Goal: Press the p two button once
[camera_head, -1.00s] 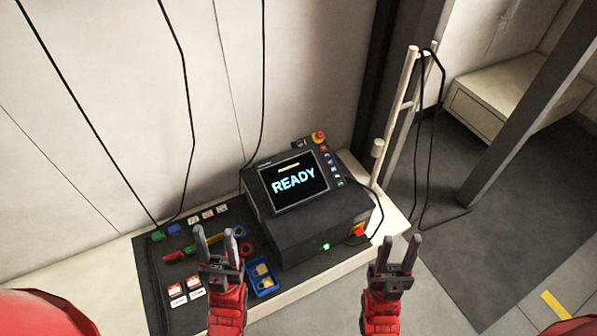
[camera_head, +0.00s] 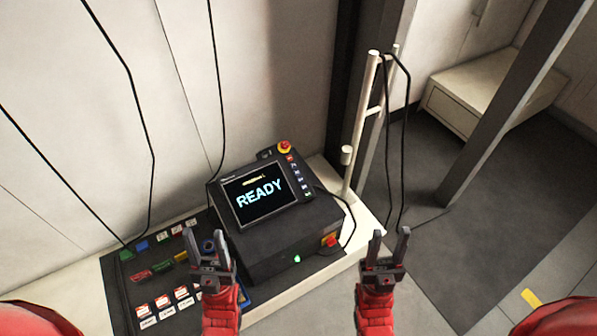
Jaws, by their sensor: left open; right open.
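The black control box (camera_head: 282,232) stands on the bench, its tilted screen (camera_head: 260,195) reading READY. A column of small buttons (camera_head: 299,180) runs down the right of the screen, below a red and yellow emergency stop knob (camera_head: 285,147). The button labels are too small to read, so I cannot tell which is p two. My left gripper (camera_head: 203,246) is open and empty, in front of the box's left side. My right gripper (camera_head: 387,246) is open and empty, right of the box. Neither visibly touches a button.
A dark mat (camera_head: 119,272) left of the box holds several small coloured parts and labelled cards (camera_head: 162,301). A blue tray is mostly hidden behind my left gripper. A pale post (camera_head: 364,120) with hanging black cables stands right of the box. Cables also hang along the wall.

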